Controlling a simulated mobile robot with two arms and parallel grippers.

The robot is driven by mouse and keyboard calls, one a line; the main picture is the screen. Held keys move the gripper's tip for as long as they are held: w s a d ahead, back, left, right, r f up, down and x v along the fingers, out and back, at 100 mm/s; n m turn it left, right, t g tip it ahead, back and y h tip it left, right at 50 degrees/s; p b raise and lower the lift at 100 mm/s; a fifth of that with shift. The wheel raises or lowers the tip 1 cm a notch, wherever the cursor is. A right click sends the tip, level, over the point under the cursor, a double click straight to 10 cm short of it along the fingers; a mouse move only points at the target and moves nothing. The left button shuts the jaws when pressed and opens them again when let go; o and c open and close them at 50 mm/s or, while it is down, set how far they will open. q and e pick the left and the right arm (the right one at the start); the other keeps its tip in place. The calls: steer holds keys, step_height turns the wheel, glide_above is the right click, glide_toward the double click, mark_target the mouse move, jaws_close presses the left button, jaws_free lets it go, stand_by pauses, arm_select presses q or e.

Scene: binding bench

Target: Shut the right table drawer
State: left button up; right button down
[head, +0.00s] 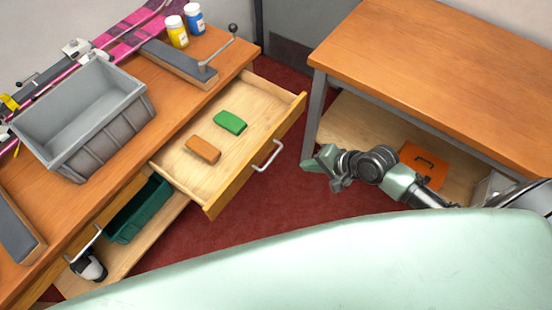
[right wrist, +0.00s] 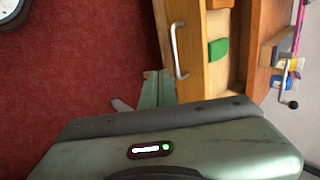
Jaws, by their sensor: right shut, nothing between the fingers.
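The right table drawer (head: 171,166) is pulled well out of the wooden bench. Its front carries a silver bar handle (head: 268,157). A green block (head: 230,122) and an orange-brown block (head: 203,150) lie inside it. My right gripper (head: 310,163) is shut and empty, to the right of the handle and apart from it in the head view. In the right wrist view the fingertips (right wrist: 152,76) are close to the drawer front (right wrist: 190,80) and its handle (right wrist: 180,50); contact cannot be told. My left gripper is not in view.
A grey bin (head: 75,125), a yellow bottle (head: 176,32) and a blue-labelled bottle (head: 194,19) stand on the bench. A green crate (head: 138,210) sits on the shelf below. A second table (head: 440,80) stands right, an orange box (head: 422,167) beneath it. Red carpet lies between.

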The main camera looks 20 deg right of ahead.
steer(key=w+a+r+x, duration=0.1)
steer(key=x, duration=1.1)
steer(key=shift+w+p, duration=0.3)
steer(key=shift+w, duration=0.15)
steer(key=shift+a, duration=0.1)
steer(key=shift+w+a, duration=0.1)
